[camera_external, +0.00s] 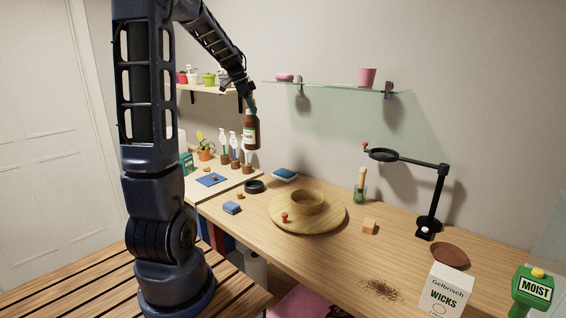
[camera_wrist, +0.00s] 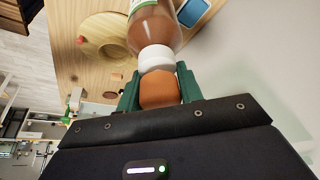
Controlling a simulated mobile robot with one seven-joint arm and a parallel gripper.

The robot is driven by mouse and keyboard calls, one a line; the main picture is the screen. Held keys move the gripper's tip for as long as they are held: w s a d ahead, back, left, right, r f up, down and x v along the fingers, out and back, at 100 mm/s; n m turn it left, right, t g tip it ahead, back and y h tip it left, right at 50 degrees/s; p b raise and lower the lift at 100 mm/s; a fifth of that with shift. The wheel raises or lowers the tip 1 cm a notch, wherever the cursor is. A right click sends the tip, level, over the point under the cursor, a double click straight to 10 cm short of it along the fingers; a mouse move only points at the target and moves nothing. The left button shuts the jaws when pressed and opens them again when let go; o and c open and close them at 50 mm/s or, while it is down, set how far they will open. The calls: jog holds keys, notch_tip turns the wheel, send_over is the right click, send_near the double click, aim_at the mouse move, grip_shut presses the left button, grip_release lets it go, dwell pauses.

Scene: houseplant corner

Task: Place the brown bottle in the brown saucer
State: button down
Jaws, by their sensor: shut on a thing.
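The brown bottle (camera_external: 251,132) hangs upright in the air, above the back left of the table. It has a pale label, a white collar and an orange-brown top. My gripper (camera_external: 250,106) is shut on that top. In the wrist view my gripper (camera_wrist: 159,88) has its green fingers on both sides of the orange-brown top, and the bottle (camera_wrist: 155,28) extends away beyond it. The brown saucer (camera_external: 450,256) lies on the right part of the table, well apart from the bottle, and looks empty.
A round wooden tray (camera_external: 279,220) with a wooden bowl (camera_external: 308,203) stands mid-table. A glass shelf (camera_external: 340,86) hangs above.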

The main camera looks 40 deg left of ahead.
jog(key=w+d+r+m+g+h, duration=0.2)
jog(key=d+r+m, duration=0.7)
jog(key=d+r, duration=1.7)
jog(key=w+d+r+m+g+y, duration=0.1)
jog(key=w+d+r+m+g, duration=0.1)
jog(key=d, duration=1.1)
jog(key=w+d+r+m+g, duration=0.1)
jog(key=d+r+m, duration=0.1)
jog(key=d, duration=1.1)
jog(key=w+d+f+m+g+y, duration=0.1)
jog(key=d+f+m, duration=0.2)
jog(key=d+f, duration=1.05)
jog(key=w+d+f+m, duration=0.2)
jog(key=d+f, duration=1.1)
jog(key=f, duration=0.2)
notch_tip(320, 180, down, 21)
jog(key=shift+s+d+g, duration=0.2)
jog(key=shift+s+g, duration=0.05)
jog(key=shift+g, duration=0.05)
jog(key=shift+f, duration=0.2)
